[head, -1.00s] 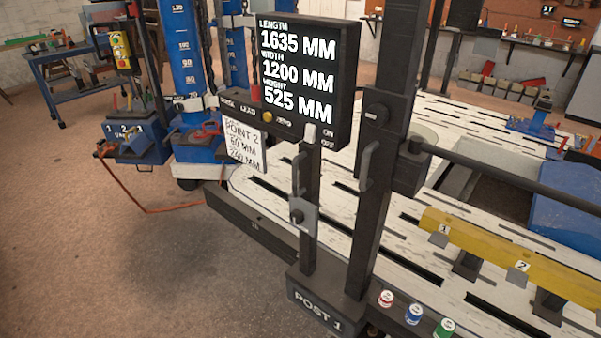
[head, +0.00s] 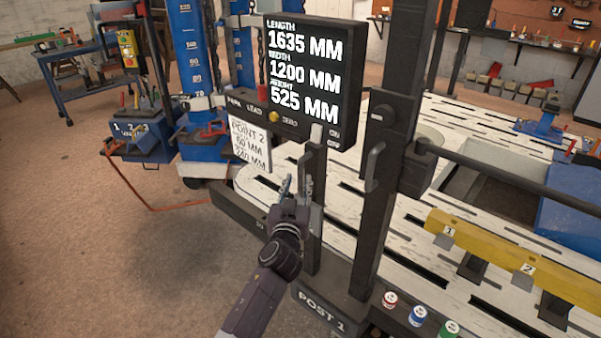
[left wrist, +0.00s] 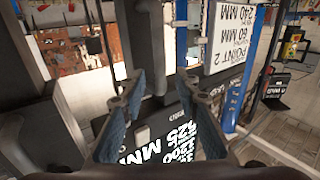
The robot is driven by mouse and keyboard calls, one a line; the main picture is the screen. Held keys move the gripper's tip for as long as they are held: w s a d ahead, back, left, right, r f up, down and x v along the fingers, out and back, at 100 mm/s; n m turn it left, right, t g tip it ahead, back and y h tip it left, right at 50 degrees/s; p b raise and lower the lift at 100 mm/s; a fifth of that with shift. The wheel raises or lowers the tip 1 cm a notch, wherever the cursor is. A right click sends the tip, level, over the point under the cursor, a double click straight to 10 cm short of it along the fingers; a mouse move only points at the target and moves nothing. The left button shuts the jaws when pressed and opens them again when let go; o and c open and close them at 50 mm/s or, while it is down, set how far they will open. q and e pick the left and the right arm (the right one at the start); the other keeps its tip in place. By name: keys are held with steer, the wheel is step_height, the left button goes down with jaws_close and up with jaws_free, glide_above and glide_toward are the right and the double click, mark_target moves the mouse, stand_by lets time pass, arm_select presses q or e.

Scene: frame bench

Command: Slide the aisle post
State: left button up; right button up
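The aisle post is a dark frame with two uprights on a base marked POST 1 (head: 322,308). Its taller upright (head: 372,225) carries a bar handle (head: 374,166). A display box (head: 318,85) at the top reads length 1635, width 1200, height 525 mm. My right gripper is out of view.
A slotted white bench (head: 400,262) with a yellow numbered beam (head: 500,250) lies right of the post. Coloured cans (head: 417,316) stand by its base. A POINT 2 card (head: 250,145) hangs left of the display.

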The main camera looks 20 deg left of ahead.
mark_target(300, 174)
arm_select(q)
steer(key=shift+x, duration=2.65)
steer(key=shift+f, duration=0.1)
jaws_close()
